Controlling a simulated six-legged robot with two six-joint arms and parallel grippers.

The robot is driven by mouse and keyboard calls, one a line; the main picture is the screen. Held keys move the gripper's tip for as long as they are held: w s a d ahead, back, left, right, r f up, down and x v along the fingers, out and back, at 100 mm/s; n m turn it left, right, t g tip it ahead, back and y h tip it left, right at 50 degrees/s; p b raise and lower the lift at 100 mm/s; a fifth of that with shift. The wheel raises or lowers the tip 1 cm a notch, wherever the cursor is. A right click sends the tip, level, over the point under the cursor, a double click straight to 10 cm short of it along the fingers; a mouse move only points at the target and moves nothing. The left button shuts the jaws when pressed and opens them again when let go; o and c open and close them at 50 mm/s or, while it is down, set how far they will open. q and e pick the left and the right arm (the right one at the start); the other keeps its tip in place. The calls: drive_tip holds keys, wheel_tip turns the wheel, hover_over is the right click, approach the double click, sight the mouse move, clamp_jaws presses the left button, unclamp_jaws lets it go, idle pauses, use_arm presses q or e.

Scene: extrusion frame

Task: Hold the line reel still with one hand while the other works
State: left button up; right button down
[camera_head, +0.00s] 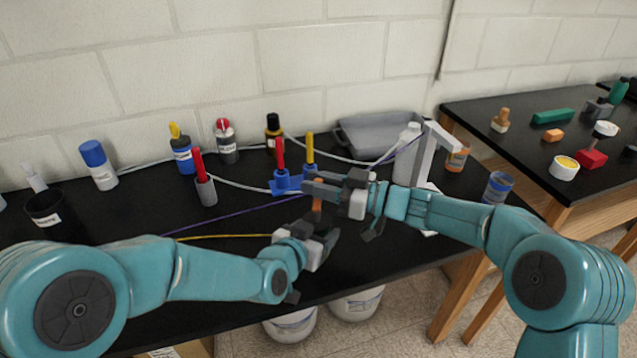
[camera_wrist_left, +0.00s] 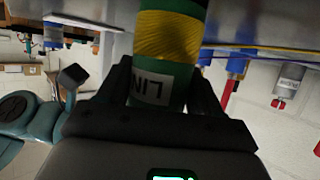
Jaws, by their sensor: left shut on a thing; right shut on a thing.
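The line reel (camera_wrist_left: 170,35) fills the top middle of the left wrist view. It is a green cylinder with a yellow band and a white label reading "LIN". My left gripper (camera_wrist_left: 162,92) is shut on its labelled end. In the head view my left gripper (camera_head: 316,232) is low over the black bench, and I cannot make out the reel there. My right gripper (camera_head: 322,190) is just above and behind it, shut on a small orange-brown piece (camera_head: 318,198), mostly hidden by the fingers. A yellow line (camera_head: 225,236) runs left from my left gripper along the bench.
A blue holder (camera_head: 285,184) with red and yellow sticks stands close behind my grippers. Bottles, a grey tray (camera_head: 378,136) and a white upright (camera_head: 428,155) line the back. A purple line (camera_head: 240,212) crosses the bench. A black cup (camera_head: 52,216) stands left.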

drive_tip(key=shift+g, duration=0.3)
drive_tip(key=n+g, duration=0.1)
drive_tip(key=g, duration=0.1)
drive_tip(key=a+n+g, duration=0.1)
drive_tip(key=n+g, duration=0.1)
drive_tip(key=g, duration=0.1)
drive_tip(key=n+g+y, duration=0.1)
drive_tip(key=n+g, duration=0.1)
drive_tip(key=shift+a+g, duration=0.3)
drive_tip(key=shift+a, duration=0.05)
drive_tip(key=shift+s+n+g, duration=0.15)
drive_tip(key=shift+n+g, duration=0.35)
drive_tip(key=c, duration=1.1)
unclamp_jaws()
drive_tip(key=shift+a, duration=0.1)
drive_tip(key=shift+r+t, duration=0.1)
drive_tip(key=shift+t, duration=0.2)
